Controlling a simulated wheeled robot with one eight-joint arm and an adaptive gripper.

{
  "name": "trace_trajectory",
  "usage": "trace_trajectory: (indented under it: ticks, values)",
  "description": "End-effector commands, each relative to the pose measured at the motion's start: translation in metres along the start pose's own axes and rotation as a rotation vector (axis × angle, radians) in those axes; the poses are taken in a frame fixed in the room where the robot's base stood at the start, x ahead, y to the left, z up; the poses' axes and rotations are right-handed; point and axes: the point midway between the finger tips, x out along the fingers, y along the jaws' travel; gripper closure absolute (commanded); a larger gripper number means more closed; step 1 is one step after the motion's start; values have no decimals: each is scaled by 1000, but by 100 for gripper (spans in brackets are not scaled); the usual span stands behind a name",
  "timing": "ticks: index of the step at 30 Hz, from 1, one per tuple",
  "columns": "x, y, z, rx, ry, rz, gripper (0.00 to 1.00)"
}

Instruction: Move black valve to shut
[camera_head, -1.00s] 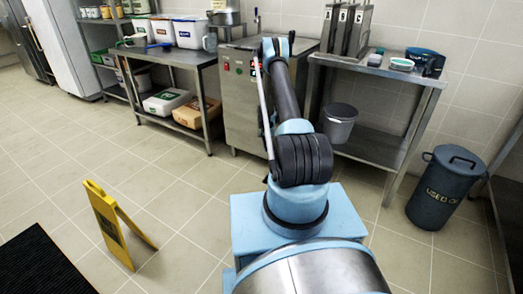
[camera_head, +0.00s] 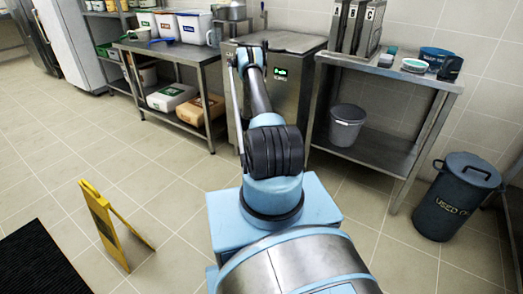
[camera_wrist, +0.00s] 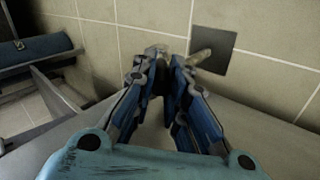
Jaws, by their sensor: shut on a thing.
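In the wrist view my gripper (camera_wrist: 167,88) has its two blue fingers drawn together, pointing toward the tiled wall. A dark part, which I take for the black valve, sits between the fingertips, mostly hidden by them. A brass-coloured stub (camera_wrist: 201,57) runs from beside the fingertips to a dark square plate (camera_wrist: 218,42) on the wall. In the head view my arm reaches over the steel kitchen unit (camera_head: 293,100). The fingers and the valve cannot be made out there.
A steel table (camera_head: 318,122) with upright metal containers stands right of the unit, and a shelf table (camera_head: 172,56) stands left. A used-oil bin (camera_head: 455,200) is at the right. A yellow floor sign (camera_head: 103,222) stands at the left.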

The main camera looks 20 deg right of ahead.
Motion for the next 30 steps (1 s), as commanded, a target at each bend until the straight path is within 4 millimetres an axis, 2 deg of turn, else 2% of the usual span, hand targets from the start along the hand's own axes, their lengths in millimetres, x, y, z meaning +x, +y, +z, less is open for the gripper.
trace_trajectory:
  ticks: [1,12,13,15,30]
  values:
    - [3,4,-7,12,6,8,100]
    - [1,1,-5,9,12,8,100]
    - [1,1,-5,9,12,7,80]
    - [1,1,-5,9,12,7,67]
    - [-2,1,-2,5,8,6,65]
